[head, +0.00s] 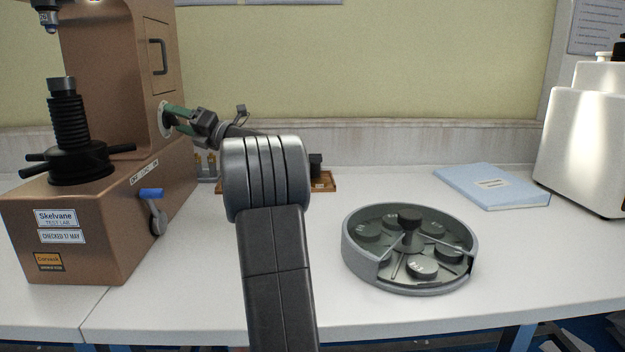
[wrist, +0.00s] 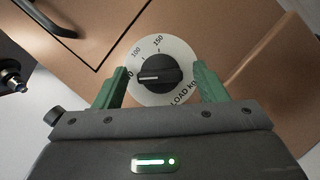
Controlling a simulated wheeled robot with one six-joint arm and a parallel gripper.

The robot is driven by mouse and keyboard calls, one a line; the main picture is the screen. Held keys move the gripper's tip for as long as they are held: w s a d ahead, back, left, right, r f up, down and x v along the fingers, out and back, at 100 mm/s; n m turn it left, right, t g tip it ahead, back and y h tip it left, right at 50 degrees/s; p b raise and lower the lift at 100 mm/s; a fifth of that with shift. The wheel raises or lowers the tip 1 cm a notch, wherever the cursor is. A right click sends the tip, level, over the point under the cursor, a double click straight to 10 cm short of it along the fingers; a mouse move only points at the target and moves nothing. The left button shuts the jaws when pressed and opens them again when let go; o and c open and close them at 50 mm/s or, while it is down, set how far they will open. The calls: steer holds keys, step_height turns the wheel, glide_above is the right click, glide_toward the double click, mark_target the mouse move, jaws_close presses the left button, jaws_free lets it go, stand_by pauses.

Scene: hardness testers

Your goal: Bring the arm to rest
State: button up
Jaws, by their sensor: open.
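My gripper (head: 178,114) is at the right side of the brown hardness tester (head: 150,215), in front of its load dial. In the wrist view my gripper (wrist: 162,82) is open, with one green finger on each side of the dial's black knob (wrist: 158,74). Clear gaps show between the fingers and the knob, and nothing is held. The knob sits on a round white plate (wrist: 174,46) marked 100, 150 and LOAD; its white line points left. The lower left marking is partly hidden by a finger. My arm reaches up from the bottom middle of the head view.
A blue-handled lever (head: 152,196) sticks out from the tester's side below the gripper. A round grey tray (head: 350,262) with several dark discs stands right of my arm. A blue folder (head: 490,187) and a white machine (head: 585,145) are farther right. A wooden rack (head: 322,183) is partly behind my arm.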

steer(key=p+v, duration=0.2)
steer(key=v, duration=1.1)
steer(key=b+x, duration=0.2)
steer(key=x, duration=1.1)
steer(key=shift+a, duration=0.25)
steer(key=m+p, duration=0.2)
steer(key=p, duration=0.2)
steer(key=m+h+p, duration=0.1)
steer(key=m+p, duration=0.1)
steer(key=p, duration=0.2)
steer(key=m+t+h+p, duration=0.1)
steer(key=m+p, duration=0.1)
steer(key=p, duration=0.2)
steer(key=shift+d+r+m, duration=0.25)
steer(key=shift+r+m, duration=0.1)
steer(key=shift+m, duration=0.05)
steer(key=m+p, duration=0.1)
steer(key=p, duration=0.1)
steer(key=shift+h+p, duration=0.3)
steer(key=shift+h, duration=0.1)
steer(key=m+h+p, duration=0.1)
steer(key=m+p, duration=0.3)
steer(key=p, duration=0.6)
steer(key=shift+r+h+p, duration=0.1)
steer(key=shift+h+p, duration=0.3)
steer(key=m+g+p, duration=0.1)
steer(key=m+p, duration=0.1)
steer(key=p, duration=0.3)
steer(key=shift+h+p, duration=0.3)
steer(key=shift+p, duration=0.05)
